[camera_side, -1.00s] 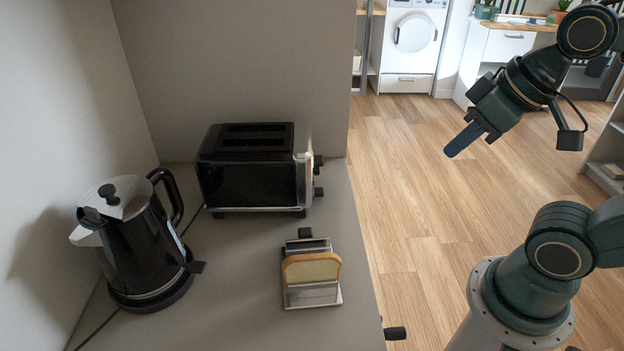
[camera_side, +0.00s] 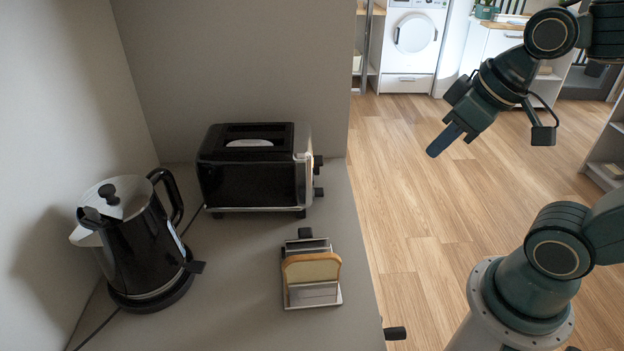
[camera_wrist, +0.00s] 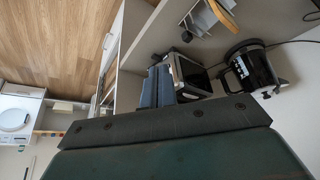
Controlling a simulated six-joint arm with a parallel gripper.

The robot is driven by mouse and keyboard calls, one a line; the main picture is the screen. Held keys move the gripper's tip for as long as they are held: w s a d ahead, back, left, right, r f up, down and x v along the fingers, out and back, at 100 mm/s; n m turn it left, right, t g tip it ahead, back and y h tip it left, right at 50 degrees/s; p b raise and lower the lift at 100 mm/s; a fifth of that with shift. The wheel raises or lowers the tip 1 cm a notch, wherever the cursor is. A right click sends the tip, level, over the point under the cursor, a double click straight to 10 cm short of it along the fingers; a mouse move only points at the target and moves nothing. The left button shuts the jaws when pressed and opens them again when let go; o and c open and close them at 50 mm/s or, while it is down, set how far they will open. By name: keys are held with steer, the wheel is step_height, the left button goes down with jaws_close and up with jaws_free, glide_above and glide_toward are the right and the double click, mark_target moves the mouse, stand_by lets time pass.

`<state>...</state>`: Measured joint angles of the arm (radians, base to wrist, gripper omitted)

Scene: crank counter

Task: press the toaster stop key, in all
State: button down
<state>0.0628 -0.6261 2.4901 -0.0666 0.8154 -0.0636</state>
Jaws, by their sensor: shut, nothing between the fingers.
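The black toaster (camera_side: 248,185) stands on the counter at the back, with a pale rounded top edge of something, perhaps bread, showing in a slot (camera_side: 250,143). Two small black parts, an upper one (camera_side: 318,160) and a lower one (camera_side: 318,192), stick out of its right end. I cannot tell which is the stop key. My gripper (camera_side: 441,142) is shut and empty, in the air over the floor, right of the toaster and apart from it. In the wrist view, my shut fingers (camera_wrist: 157,88) appear in front of part of the toaster (camera_wrist: 192,76).
A black kettle (camera_side: 140,245) stands at the left of the counter. A metal rack (camera_side: 313,293) holding a bread slice (camera_side: 311,267) stands in front of the toaster. A black knob (camera_side: 395,333) juts from the counter's front edge. The air between gripper and toaster is clear.

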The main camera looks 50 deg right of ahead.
steer(key=w+d+f+t+y, duration=0.1)
steer(key=w+d+f, duration=0.3)
steer(key=w+f, duration=0.4)
steer(key=w+d+f+y, duration=0.4)
steer(key=w+f, duration=0.4)
steer(key=f, duration=0.8)
steer(key=shift+d+t, duration=0.2)
steer(key=shift+t, duration=0.2)
steer(key=shift+w+a, duration=0.1)
steer(key=shift+w, duration=0.05)
steer(key=shift+w+a, duration=2.95)
steer(key=shift+w, duration=0.1)
